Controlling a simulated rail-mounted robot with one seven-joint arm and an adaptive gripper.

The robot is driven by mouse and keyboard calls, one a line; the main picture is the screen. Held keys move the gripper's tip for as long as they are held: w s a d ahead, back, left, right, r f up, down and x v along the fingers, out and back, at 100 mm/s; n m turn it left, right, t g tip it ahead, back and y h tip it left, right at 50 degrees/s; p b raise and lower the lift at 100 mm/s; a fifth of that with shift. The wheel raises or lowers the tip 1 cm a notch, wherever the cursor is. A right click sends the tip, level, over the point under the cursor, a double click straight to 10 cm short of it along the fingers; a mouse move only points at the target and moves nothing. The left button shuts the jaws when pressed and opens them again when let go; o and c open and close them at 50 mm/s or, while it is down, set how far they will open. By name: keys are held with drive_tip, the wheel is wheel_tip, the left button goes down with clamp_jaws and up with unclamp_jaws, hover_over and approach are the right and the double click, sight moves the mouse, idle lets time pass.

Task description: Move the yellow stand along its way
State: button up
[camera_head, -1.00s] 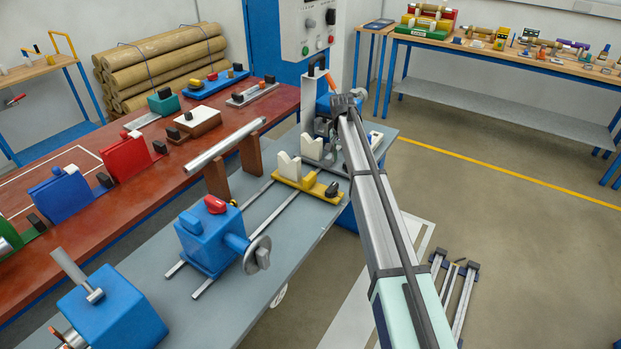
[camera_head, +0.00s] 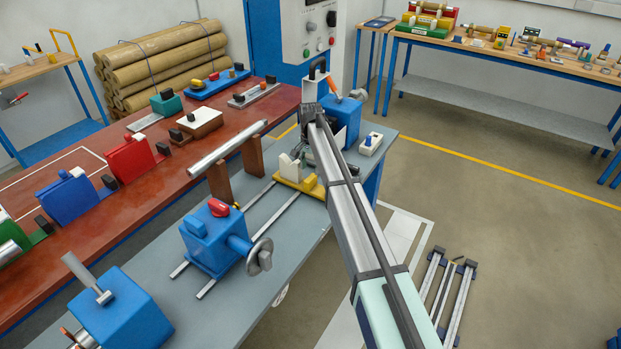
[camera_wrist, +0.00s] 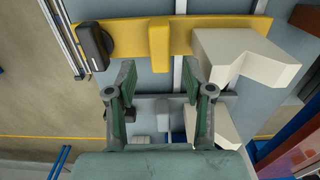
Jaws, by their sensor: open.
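The yellow stand (camera_head: 311,187) sits across the rails on the grey bench in the head view, with a white notched block on it; my arm covers its right part. In the wrist view the yellow stand (camera_wrist: 135,35) runs across the top, with a black knob (camera_wrist: 95,42) at left, a raised yellow block (camera_wrist: 159,45) in the middle and the white block (camera_wrist: 245,58) at right. My gripper (camera_wrist: 158,76) is open and empty. Its fingertips are spread to either side of the raised block's line, just short of it in the picture. Contact cannot be told.
A blue unit with a handwheel (camera_head: 212,238) stands at the near end of the rails (camera_head: 272,207). Another white block (camera_wrist: 212,122) lies below the right finger in the wrist view. A blue machine (camera_head: 345,118) and a small white box (camera_head: 370,144) stand at the bench's far end.

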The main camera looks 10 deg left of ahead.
sight(310, 178)
wheel_tip(310, 178, down, 7)
drive_tip(key=shift+p, duration=0.75)
clamp_jaws()
